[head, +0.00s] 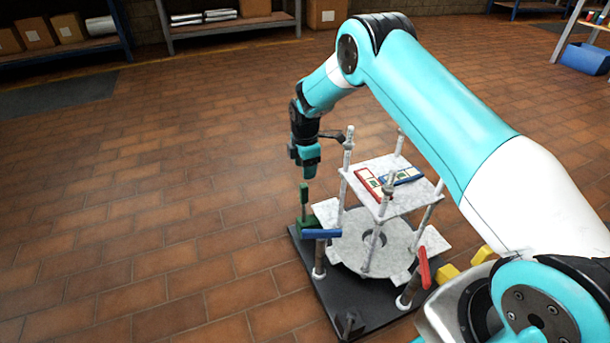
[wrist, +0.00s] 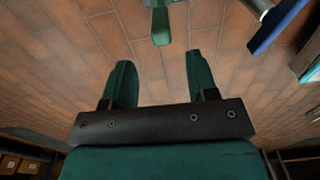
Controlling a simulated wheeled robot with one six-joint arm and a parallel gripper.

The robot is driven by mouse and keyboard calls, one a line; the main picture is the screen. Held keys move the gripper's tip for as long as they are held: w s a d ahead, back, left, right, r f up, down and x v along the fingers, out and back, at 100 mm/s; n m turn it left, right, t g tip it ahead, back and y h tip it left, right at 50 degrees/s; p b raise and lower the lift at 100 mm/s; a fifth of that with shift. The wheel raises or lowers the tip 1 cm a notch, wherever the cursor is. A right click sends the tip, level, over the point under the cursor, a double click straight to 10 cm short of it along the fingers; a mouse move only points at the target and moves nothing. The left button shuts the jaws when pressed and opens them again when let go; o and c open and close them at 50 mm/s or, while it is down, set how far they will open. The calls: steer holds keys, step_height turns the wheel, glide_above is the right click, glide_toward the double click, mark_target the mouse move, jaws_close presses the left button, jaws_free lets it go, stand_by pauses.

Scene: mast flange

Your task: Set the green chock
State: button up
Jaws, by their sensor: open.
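The green chock (head: 304,205) has an upright green handle and a darker green base at the far left corner of the black base plate (head: 345,303), beside the pale round flange (head: 352,250). Whether it is seated cannot be told. My gripper (head: 307,168) points down above the chock's handle, apart from it. In the wrist view my gripper's two green fingers (wrist: 162,66) are spread and empty. The green chock (wrist: 160,24) shows there beyond the fingertips, roughly centred between them, partly cut by the top edge.
A blue chock (head: 322,234) is close to the right of the green one. A red chock (head: 424,268) and yellow blocks (head: 447,273) are at the right. Grey posts hold a pale upper plate (head: 405,203) near my gripper. Floor at left is clear.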

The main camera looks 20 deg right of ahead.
step_height(320, 180, up, 7)
steer(key=p, duration=0.2)
steer(key=shift+r, duration=0.2)
steer(key=s+a+r+m+y+p, duration=0.1)
steer(key=s+a+r+m+p, duration=0.2)
steer(key=s+r, duration=0.7)
steer(key=s+a+r+m+y, duration=0.1)
steer(key=s+a+r+m, duration=0.35)
steer(key=r, duration=0.85)
steer(key=s+a+r+m+y+p, duration=0.15)
steer(key=s+r, duration=0.25)
steer(key=s, duration=0.9)
steer(key=s+a+r+m+y+p, duration=0.1)
steer(key=s+a+r+m, duration=0.2)
steer(key=s, duration=1)
step_height(320, 180, up, 38)
steer(key=n+p, duration=0.1)
steer(key=p, duration=3.6)
steer(key=shift+w+d, duration=0.15)
steer(key=shift+w, duration=0.3)
